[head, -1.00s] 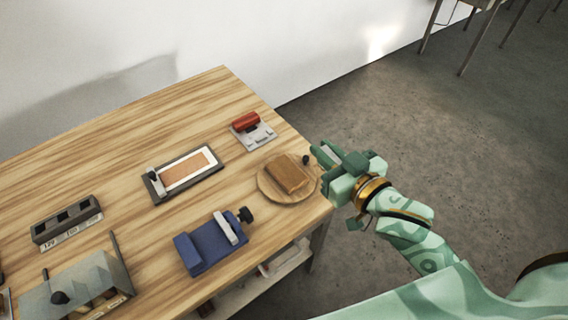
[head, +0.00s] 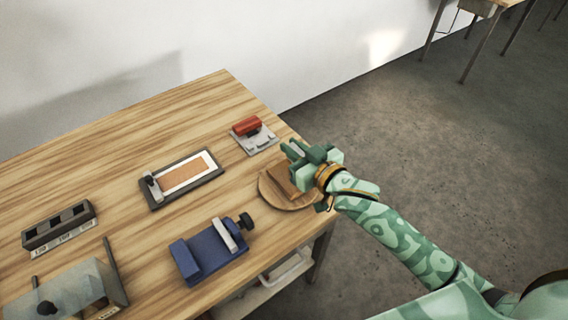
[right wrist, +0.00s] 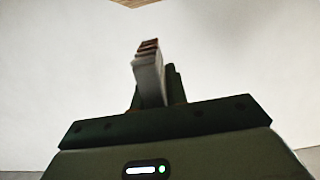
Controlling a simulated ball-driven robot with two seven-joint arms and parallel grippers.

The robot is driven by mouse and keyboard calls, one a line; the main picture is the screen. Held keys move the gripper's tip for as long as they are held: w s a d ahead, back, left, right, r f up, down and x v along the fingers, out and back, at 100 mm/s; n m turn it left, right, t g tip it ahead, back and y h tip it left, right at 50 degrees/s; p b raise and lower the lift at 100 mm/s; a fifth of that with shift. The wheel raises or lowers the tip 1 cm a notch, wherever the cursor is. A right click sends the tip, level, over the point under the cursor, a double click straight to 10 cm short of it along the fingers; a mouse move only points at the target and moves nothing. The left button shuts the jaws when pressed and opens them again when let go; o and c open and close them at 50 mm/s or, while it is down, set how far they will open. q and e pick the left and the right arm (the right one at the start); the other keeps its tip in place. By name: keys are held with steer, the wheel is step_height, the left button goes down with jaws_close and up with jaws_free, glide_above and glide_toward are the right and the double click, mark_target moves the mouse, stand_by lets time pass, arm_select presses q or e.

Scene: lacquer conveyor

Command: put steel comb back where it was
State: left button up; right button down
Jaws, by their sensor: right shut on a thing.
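My right gripper (head: 297,152) hovers over the round wooden board (head: 284,203) at the table's right edge. It is shut on a narrow pale-grey piece, seen in the right wrist view as the likely steel comb (right wrist: 149,80). The piece has a banded brown-and-dark end and sticks out past the gripper body. In the head view the gripper hides it. A brown block (head: 279,180) lies on the board, partly covered by the gripper. I cannot tell whether the held piece touches it. My left gripper is not in view.
A red-topped grey fixture (head: 262,138) stands behind the board. A framed tray (head: 153,203), a blue clamp-like fixture (head: 194,266), a slotted dark rack (head: 58,229) and a grey metal box (head: 75,290) stand to the left. Bare wooden tabletop (head: 190,115) lies at the back.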

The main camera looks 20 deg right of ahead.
steer(key=w+f, duration=0.1)
steer(key=f, duration=0.1)
steer(key=w+a+f+b, duration=0.1)
steer(key=f, duration=0.1)
steer(key=shift+w, duration=0.4)
steer(key=shift+w+a+f+b, duration=0.15)
steer(key=shift+f+b, duration=0.45)
steer(key=shift+f, duration=0.95)
steer(key=shift+f, duration=0.15)
steer(key=c, duration=1.4)
jaws_free()
steer(key=shift+f, duration=0.1)
